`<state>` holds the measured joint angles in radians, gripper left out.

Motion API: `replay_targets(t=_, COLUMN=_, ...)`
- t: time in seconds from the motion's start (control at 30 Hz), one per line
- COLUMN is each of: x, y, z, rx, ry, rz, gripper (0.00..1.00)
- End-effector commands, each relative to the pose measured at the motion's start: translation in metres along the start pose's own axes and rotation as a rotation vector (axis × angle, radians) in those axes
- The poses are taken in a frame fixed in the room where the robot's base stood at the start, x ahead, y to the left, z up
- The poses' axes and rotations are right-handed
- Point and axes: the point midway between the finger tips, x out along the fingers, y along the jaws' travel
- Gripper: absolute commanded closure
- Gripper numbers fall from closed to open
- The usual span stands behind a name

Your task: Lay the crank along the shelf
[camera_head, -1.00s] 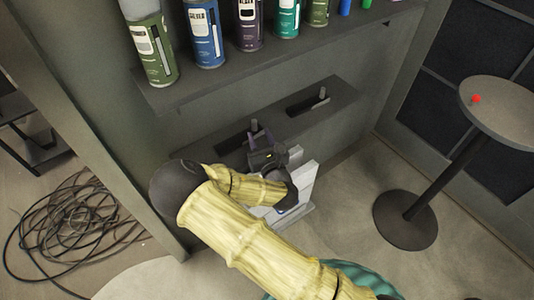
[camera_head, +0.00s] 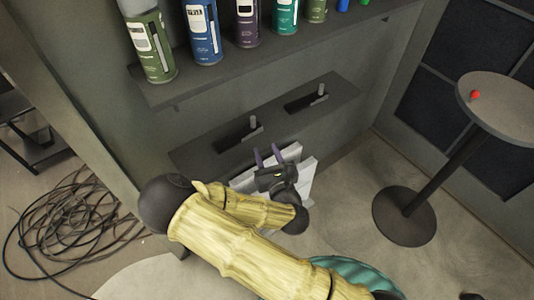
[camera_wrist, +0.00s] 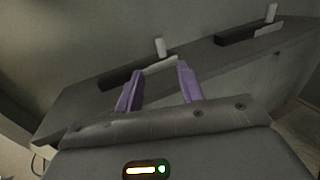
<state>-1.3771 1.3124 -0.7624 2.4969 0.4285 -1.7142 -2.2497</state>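A dark crank-like bar (camera_head: 240,135) with a pale upright peg lies lengthwise on the lower shelf (camera_head: 195,159). The bar (camera_wrist: 121,77) also shows in the wrist view, with a light strip at its right end and the peg (camera_wrist: 160,47) behind. A second, similar dark bar (camera_head: 304,104) with a peg lies further right on that shelf; which one is the crank I cannot tell. My gripper (camera_head: 268,155) is in front of the shelf edge, below the left bar. In the wrist view its purple fingers (camera_wrist: 160,80) are spread apart, with nothing between them.
Several spray cans stand on the upper shelf (camera_head: 285,48), above the lower one. Pale grey panels (camera_head: 303,168) stand behind my gripper. A round table (camera_head: 505,105) with a small red object stands at right. Coiled cable (camera_head: 70,225) lies on the floor at left.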

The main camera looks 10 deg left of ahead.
Motion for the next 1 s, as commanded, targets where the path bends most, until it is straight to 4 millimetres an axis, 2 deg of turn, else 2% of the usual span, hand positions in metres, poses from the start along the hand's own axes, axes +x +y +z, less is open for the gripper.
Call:
replay_targets(t=0.33, x=0.001, y=-0.003, z=0.000, rx=0.015, ry=0.004, rz=-0.011, gripper=0.62)
replay_targets(t=0.47, x=0.002, y=-0.026, z=-0.003, rx=0.148, ry=0.043, rz=-0.103, gripper=0.62)
replay_targets(t=0.57, x=0.000, y=-0.060, z=-0.010, rx=0.368, ry=0.093, rz=-0.250, gripper=0.62)
replay_targets(t=0.7, x=-0.012, y=-0.110, z=-0.023, rx=0.777, ry=0.148, rz=-0.511, gripper=0.62)
replay_targets(t=0.8, x=-0.026, y=-0.135, z=-0.029, rx=1.068, ry=0.157, rz=-0.692, gripper=0.62)
replay_targets(t=1.0, x=-0.060, y=-0.165, z=-0.030, rx=1.610, ry=0.111, rz=-1.029, gripper=0.62)
